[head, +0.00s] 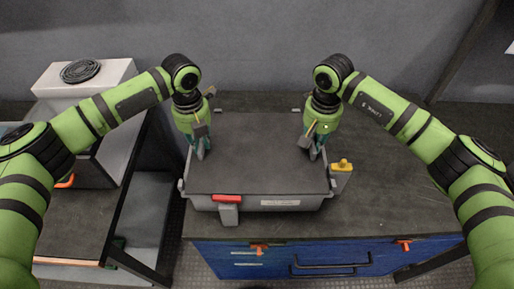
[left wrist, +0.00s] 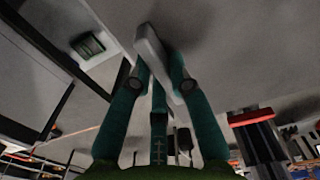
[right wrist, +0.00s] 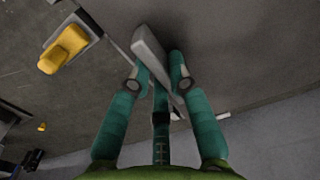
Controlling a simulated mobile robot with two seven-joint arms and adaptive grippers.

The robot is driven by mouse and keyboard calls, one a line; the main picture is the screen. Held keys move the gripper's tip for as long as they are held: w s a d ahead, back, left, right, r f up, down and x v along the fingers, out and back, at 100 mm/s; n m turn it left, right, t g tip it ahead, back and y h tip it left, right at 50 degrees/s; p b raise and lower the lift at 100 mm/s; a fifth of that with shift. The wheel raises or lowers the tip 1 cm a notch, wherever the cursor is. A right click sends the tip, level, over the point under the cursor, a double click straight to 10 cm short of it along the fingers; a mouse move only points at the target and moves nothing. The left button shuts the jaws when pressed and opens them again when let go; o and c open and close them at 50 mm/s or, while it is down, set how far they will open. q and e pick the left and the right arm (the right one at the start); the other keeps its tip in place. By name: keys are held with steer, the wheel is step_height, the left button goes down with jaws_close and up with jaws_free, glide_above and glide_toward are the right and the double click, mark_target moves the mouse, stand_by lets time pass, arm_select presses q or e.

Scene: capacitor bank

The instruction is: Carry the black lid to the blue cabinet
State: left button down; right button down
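The black lid (head: 258,155) is a wide, flat, dark panel lying level on a grey box (head: 262,202). My left gripper (head: 202,148) is at the lid's left side, pointing down. In the left wrist view its fingers close on both sides of a grey handle bar (left wrist: 150,48). My right gripper (head: 313,146) is at the lid's right side, and the right wrist view shows its fingers on both sides of a similar bar (right wrist: 150,52). The blue cabinet (head: 330,258) stands under the box. The fingers partly hide the handles.
A red-topped latch (head: 228,200) sits at the box's front and a yellow-topped one (head: 342,166) at its right. The dark cabinet top (head: 400,200) is bare to the right. At left, a white unit with a round black grille (head: 81,71) stands behind a lower dark bench (head: 72,215).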

arm_select(q)
steer(key=shift+w+r, duration=0.1)
arm_select(e)
steer(key=shift+w+r, duration=0.1)
